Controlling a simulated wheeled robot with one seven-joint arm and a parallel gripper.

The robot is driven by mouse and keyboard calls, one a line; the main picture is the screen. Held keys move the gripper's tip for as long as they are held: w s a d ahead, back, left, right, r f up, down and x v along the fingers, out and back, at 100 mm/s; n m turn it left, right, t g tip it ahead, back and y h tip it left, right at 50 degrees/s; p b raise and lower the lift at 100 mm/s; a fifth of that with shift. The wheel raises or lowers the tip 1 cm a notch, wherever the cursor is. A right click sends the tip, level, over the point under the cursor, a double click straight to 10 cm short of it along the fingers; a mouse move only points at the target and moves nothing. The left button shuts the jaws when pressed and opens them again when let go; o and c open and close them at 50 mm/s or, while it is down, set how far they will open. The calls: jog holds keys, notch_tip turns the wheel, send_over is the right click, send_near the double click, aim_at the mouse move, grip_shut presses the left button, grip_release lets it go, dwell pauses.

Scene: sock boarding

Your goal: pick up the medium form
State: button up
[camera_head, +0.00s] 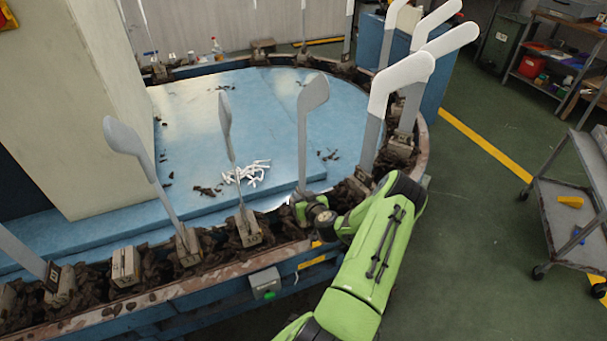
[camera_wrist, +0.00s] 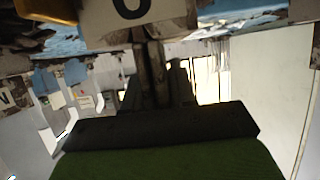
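Several grey, paddle-shaped forms stand in holder blocks along the oval track. One upright grey form (camera_head: 304,125) rises at my gripper (camera_head: 306,203), which hides its foot. I cannot tell from size or marking which form is the medium one. In the wrist view my gripper's dark fingers (camera_wrist: 150,75) are close together. They reach up to a pale holder block (camera_wrist: 125,14) with a dark curved mark, cut off by the frame's top edge. Whether the fingers are closed on the form's stem is too dark to tell.
Other bare forms stand left of my gripper, such as one (camera_head: 225,122) and a tilted one (camera_head: 135,145). White-covered forms (camera_head: 400,80) stand to the right. White scraps (camera_head: 247,172) lie on the blue platform (camera_head: 270,100). A cart (camera_head: 570,210) stands on the floor at right.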

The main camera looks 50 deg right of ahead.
aim_at(301, 154)
grip_shut()
notch_tip(301, 154, up, 11)
jog(key=p, duration=0.3)
jog(key=shift+f+p, duration=0.15)
jog(key=shift+p, duration=0.2)
jog(key=shift+r+p, duration=1.95)
jog(key=shift+r, duration=1.75)
